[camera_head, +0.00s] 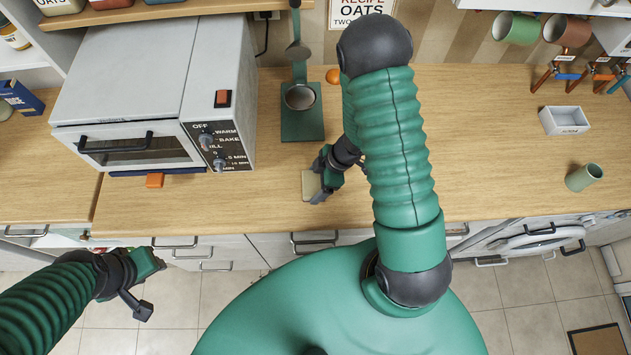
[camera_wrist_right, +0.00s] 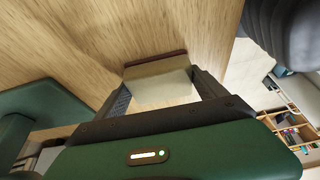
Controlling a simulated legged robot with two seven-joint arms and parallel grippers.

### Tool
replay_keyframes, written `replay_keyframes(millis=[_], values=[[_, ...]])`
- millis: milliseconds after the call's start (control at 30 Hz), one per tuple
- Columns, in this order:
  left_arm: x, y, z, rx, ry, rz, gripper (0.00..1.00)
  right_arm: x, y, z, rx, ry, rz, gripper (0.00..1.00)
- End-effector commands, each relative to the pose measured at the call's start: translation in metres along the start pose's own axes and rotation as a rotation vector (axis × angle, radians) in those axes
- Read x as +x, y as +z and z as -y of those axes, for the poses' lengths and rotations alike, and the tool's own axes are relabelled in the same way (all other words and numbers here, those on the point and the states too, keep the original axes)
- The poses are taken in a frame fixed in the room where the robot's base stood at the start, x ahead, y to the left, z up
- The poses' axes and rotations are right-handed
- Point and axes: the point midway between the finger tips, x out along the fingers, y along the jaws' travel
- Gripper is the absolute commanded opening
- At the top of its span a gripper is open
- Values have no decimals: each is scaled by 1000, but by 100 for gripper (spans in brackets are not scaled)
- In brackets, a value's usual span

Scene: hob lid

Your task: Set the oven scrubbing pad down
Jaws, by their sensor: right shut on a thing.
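The scrubbing pad (camera_head: 311,187) is a small beige block held in my right gripper (camera_head: 322,181), over the counter near its front edge. In the right wrist view the pad (camera_wrist_right: 158,80) shows a pale face and a dark red layer along its far side. It sits between the two fingers of the right gripper (camera_wrist_right: 163,92), which is shut on it. The wooden counter (camera_head: 270,205) lies close beyond the pad; I cannot tell whether they touch. My left gripper (camera_head: 143,287) is low at the left, in front of the counter and away from the pad; its jaw opening is unclear.
A white box (camera_head: 564,121) and green cup (camera_head: 584,177) are at right. The counter between is mostly clear.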

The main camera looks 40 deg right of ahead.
Motion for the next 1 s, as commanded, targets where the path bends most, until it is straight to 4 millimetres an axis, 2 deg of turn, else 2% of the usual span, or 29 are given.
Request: replay_keyframes(millis=[267, 300, 433, 633, 733, 867, 1000], values=[[1, 0, 0, 0, 0, 0, 36, 5, 1, -2, -2, 0, 1, 49], [1, 0, 0, 0, 0, 0, 36, 5, 1, -2, -1, 0, 1, 85], [1, 0, 0, 0, 0, 0, 36, 5, 1, -2, -1, 0, 1, 100], [0, 0, 0, 0, 0, 0, 36, 4, 1, -1, -1, 1, 0, 100], [-2, -1, 0, 0, 0, 0, 36, -4, 0, -2, -1, 3, 0, 100], [-10, -2, 0, 0, 0, 0, 36, -30, -1, -3, -2, 6, 1, 100], [-21, -5, 0, 0, 0, 0, 36, -69, -2, -3, -3, 6, 0, 100]])
